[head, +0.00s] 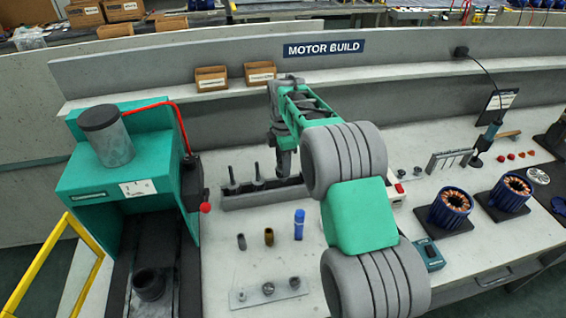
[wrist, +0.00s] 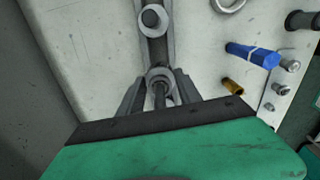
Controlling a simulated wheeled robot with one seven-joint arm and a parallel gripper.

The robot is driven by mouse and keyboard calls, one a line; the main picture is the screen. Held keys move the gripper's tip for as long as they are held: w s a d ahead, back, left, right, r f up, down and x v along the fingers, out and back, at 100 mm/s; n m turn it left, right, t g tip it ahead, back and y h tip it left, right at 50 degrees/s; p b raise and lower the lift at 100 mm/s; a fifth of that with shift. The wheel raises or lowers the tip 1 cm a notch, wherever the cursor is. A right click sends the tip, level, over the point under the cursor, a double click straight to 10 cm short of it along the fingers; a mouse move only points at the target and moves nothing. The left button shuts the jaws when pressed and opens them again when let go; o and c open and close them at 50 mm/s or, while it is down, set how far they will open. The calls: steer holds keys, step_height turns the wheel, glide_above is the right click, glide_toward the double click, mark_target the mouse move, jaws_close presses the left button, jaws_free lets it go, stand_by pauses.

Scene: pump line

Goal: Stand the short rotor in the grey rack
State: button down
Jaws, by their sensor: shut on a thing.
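The grey rack (head: 240,201) is a long low bar on the bench, with two dark upright shafts standing at its left part. My gripper (head: 285,172) points down over the rack, right of those two shafts. In the wrist view my gripper (wrist: 160,95) is shut on the short rotor (wrist: 160,92), of which mainly the thin shaft shows between the fingers. The rotor lines up with a round ring on the rack (wrist: 155,48). I cannot tell whether its lower end is seated. A round dark part (wrist: 150,18) shows farther along the rack.
A plate with small parts (head: 250,299) lies nearer. A green press (head: 130,165) stands left. Blue-cased stators (head: 450,207) are at right.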

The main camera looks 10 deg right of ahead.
steer(key=shift+f, duration=0.1)
stand_by(0.3)
steer(key=shift+f+b, duration=0.95)
steer(key=shift+f, duration=0.8)
steer(key=c, duration=0.7)
jaws_free()
steer(key=shift+c, duration=0.2)
steer(key=shift+o, duration=0.3)
steer(key=shift+f, duration=0.15)
steer(key=shift+o, duration=0.9)
